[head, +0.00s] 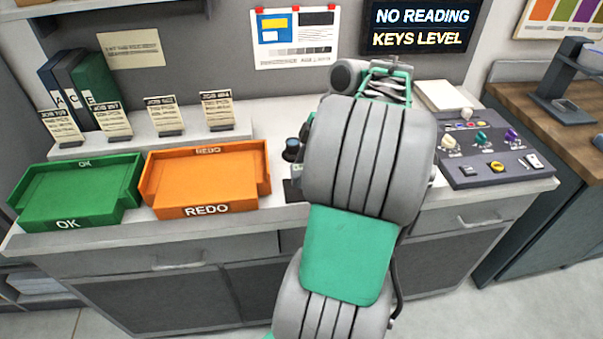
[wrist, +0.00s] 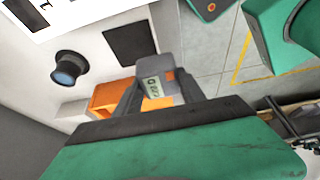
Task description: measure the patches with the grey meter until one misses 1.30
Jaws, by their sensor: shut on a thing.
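My gripper (wrist: 158,82) is shut on the grey meter (wrist: 152,88) in the wrist view. The meter has a small pale display, with characters too small to read surely. It is held over the bench's pale top. A white sheet with dark marks (wrist: 62,14) lies at the upper left of the wrist view, and a dark square (wrist: 131,45) is just beyond the meter. I cannot tell whether the meter touches anything. In the head view my arm hides the gripper, the meter and the middle of the bench. The wall screen (head: 417,27) reads "NO READING" and "KEYS LEVEL".
A green OK tray (head: 75,221) and an orange REDO tray (head: 206,211) stand at the bench's left, both empty. A black-topped loupe-like piece (head: 291,150) stands close left of my arm. A key console (head: 505,178) is at right. Small cards stand behind the trays.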

